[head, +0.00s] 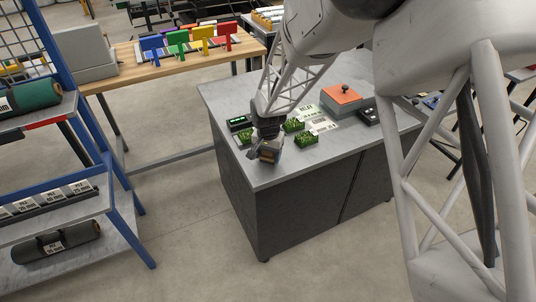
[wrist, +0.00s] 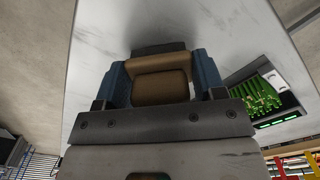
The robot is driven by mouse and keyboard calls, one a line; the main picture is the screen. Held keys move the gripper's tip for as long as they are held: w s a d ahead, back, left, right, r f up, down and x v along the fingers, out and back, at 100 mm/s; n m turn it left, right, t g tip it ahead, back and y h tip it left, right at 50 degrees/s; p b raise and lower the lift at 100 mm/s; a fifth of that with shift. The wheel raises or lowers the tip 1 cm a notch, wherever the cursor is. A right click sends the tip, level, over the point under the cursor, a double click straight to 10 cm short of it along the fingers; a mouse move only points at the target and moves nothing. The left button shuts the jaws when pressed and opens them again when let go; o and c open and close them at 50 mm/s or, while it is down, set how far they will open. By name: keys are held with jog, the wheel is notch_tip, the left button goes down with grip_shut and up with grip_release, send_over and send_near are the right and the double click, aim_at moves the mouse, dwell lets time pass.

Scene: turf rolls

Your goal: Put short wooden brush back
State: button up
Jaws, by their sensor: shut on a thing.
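My gripper (head: 267,150) is over the near left part of the grey-topped cabinet (head: 222,92), close to its edge. Its two blue fingers (wrist: 160,72) are shut on a short tan wooden block, the short wooden brush (wrist: 160,88). The brush also shows as a small brown end below the fingers in the head view (head: 268,157). A dark strip lies beyond the brush in the wrist view; I cannot tell whether it is its bristles. Whether the brush touches the top is unclear.
Small green turf pieces (head: 292,125) lie close right of my gripper. A device with a green display (head: 239,122) stands behind it. An orange-topped box (head: 341,95) is farther back. A wooden bench (head: 125,55) and a blue rack (head: 90,135) stand left.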

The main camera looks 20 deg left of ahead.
jog(key=shift+f, duration=0.15)
jog(key=o, duration=0.9)
jog(key=shift+r, duration=0.2)
notch_tip(320, 180, up, 12)
jog(key=shift+f, duration=0.1)
dwell(1.0)
